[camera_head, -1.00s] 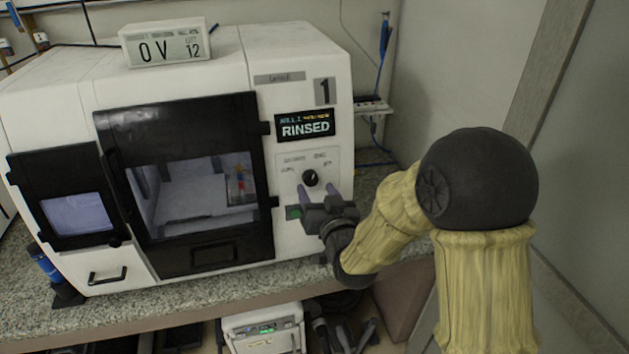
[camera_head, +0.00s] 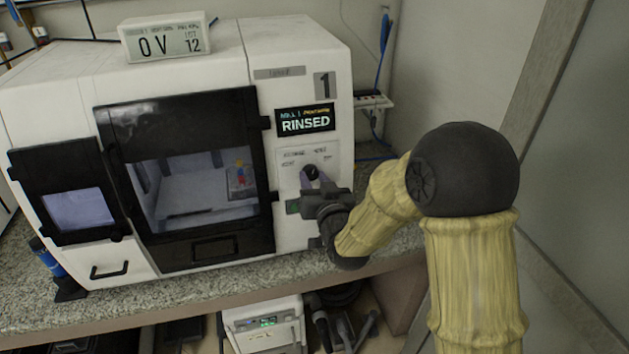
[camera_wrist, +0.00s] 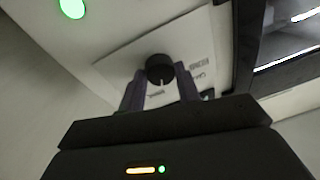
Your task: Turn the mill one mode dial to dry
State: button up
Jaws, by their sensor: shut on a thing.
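The mill (camera_head: 298,60) is a white machine with a "1" plate and a screen (camera_head: 305,120) reading "RINSED". Its black round mode dial (camera_head: 312,171) sits on a light label panel below the screen. The dial also shows in the wrist view (camera_wrist: 159,66), with a pale mark at its lower edge. The printing around it is too small to read. My gripper (camera_head: 311,178) is at the dial, its two purple-grey fingers on either side. The fingers also show in the wrist view (camera_wrist: 160,84); they are shut on the dial, which partly hides behind them in the head view.
A dark-framed door (camera_head: 190,110) with a window is left of the dial panel. A small display box (camera_head: 166,40) sits on top of the mill. The mill stands on a speckled counter (camera_head: 180,295). A wall (camera_head: 450,60) rises at the right.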

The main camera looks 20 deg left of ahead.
jog(key=shift+f+b, duration=0.1)
jog(key=shift+b, duration=0.3)
jog(key=m+b, duration=0.4)
jog(key=shift+f+t+h, duration=0.15)
jog(key=shift+t+h, duration=0.15)
jog(key=shift+h, duration=0.1)
jog(key=m+b, duration=0.3)
jog(key=shift+a+h, duration=0.1)
jog(key=shift+h, duration=0.2)
jog(key=shift+r+m+h+b, duration=0.2)
jog(key=shift+m+h+b, duration=0.1)
jog(key=shift+m+b, duration=0.6)
jog(key=o, duration=1)
jog(key=shift+c, duration=0.2)
jog(key=shift+s, duration=0.1)
